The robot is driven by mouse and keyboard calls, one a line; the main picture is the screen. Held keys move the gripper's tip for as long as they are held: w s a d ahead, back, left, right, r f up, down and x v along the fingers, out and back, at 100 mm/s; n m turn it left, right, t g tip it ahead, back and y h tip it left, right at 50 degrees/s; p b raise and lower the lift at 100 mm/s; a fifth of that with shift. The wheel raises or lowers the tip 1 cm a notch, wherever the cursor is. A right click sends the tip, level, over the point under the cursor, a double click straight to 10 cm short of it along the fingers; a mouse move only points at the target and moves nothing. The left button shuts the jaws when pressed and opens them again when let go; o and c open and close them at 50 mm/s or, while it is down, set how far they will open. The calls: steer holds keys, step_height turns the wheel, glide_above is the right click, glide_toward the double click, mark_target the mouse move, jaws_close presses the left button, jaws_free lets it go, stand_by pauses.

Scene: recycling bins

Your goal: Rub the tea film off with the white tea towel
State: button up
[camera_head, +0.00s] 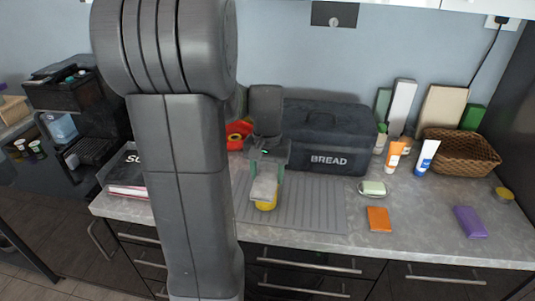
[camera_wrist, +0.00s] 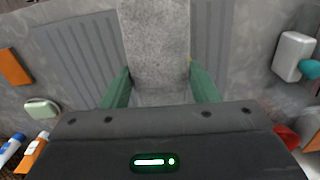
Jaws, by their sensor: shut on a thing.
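My gripper (camera_head: 267,160) is shut on a pale grey-white cloth, the white tea towel (camera_head: 264,188), above the ribbed grey mat (camera_head: 315,208) on the counter. In the wrist view the towel (camera_wrist: 157,45) fills the space between the green fingers of my gripper (camera_wrist: 161,88) and covers the middle of the mat (camera_wrist: 88,60). A yellow thing (camera_head: 266,206) shows just below the towel, mostly hidden. I cannot tell whether the towel touches it. No tea film can be made out; the area under the towel is hidden.
A dark bread box (camera_head: 327,140) stands behind the mat. To the right are a soap dish (camera_head: 373,188), an orange block (camera_head: 378,219), a purple block (camera_head: 469,222), two tubes and a wicker basket (camera_head: 460,150). A coffee machine (camera_head: 85,110) is left. The front right counter is mostly clear.

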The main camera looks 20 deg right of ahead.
steer(key=shift+r+p, duration=2.05)
steer(key=shift+r, duration=0.8)
steer(key=shift+f, duration=0.1)
